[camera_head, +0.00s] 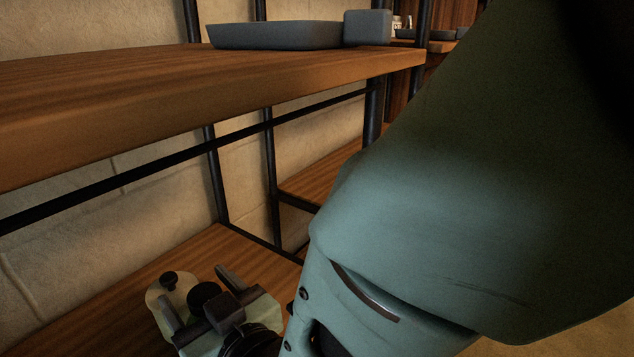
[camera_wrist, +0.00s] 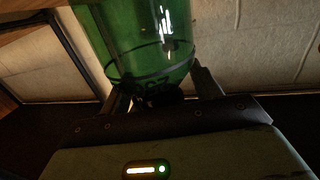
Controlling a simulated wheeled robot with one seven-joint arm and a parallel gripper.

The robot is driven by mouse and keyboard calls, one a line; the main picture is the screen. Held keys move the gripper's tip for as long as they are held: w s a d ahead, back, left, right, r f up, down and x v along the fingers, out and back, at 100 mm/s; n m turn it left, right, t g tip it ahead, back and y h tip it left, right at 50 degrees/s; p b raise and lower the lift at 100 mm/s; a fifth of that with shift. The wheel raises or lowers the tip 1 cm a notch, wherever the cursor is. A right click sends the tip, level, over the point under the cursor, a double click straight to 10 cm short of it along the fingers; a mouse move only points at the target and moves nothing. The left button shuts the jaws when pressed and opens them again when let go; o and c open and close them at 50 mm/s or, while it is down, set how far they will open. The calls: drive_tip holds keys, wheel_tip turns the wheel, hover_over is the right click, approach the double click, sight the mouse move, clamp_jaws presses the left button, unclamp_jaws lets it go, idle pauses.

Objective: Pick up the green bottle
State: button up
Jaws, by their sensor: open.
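The green bottle (camera_wrist: 135,35) is large in the wrist view, clear green with markings near the end closest to me. My gripper (camera_wrist: 160,88) is open, with one finger on each side of the bottle's near end in that view. I cannot tell whether the fingers touch it. In the head view my gripper (camera_head: 196,288) is low at the left, over the lower wooden shelf, with its two dark fingers apart. A pale rounded thing with a dark knob (camera_head: 168,281) shows just beyond the fingers. The bottle's green body is not clearly visible in the head view.
The upper wooden shelf (camera_head: 120,110) runs above my gripper, with a grey tray (camera_head: 275,36) and a grey block (camera_head: 368,27) on it. A black metal bar (camera_head: 140,171) crosses below it. The lower shelf (camera_head: 85,305) is bare at the left. A stone wall stands behind.

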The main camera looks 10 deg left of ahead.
clamp_jaws()
